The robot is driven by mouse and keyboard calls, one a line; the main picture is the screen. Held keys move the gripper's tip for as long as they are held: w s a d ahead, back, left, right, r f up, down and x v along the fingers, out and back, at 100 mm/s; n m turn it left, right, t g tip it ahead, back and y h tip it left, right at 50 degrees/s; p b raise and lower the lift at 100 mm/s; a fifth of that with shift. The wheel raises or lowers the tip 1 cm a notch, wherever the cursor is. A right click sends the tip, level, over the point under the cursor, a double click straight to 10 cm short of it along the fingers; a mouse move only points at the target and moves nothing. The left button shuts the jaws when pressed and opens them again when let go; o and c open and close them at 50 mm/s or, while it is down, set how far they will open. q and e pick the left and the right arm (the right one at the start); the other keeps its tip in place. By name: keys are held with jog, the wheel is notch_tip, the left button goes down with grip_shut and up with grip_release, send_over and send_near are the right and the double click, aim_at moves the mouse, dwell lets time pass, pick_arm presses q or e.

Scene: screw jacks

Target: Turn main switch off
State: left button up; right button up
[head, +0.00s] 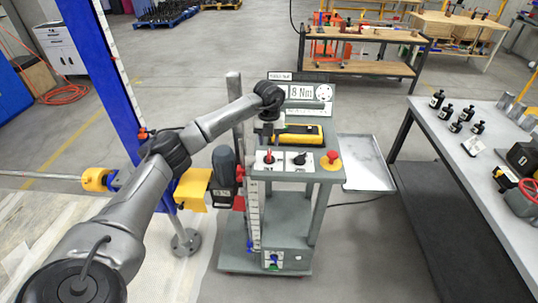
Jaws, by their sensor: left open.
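A grey wheeled cart carries a sloped control panel (318,172). On it are a red-handled switch (268,157) on a white plate, a black knob (299,158) on another white plate, and a red mushroom button (331,158) on yellow. The labels are too small to read, so I cannot tell which is the main switch. My left gripper (268,138) points down just above the red-handled switch, open, with no clear contact. My wrist hides part of the area behind it. My right gripper is out of view.
A yellow tool (297,134) lies behind the controls, below a sign reading 8 Nm (301,92). A lower box (273,259) has small coloured controls. A blue column (105,70) stands left. A grey tray (366,164) and a workbench (445,150) with bottles are right.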

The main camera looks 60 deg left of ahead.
aim_at(269, 154)
pick_arm(q)
jog(key=shift+f+b, duration=0.3)
jog(key=shift+f, duration=2.85)
grip_shut()
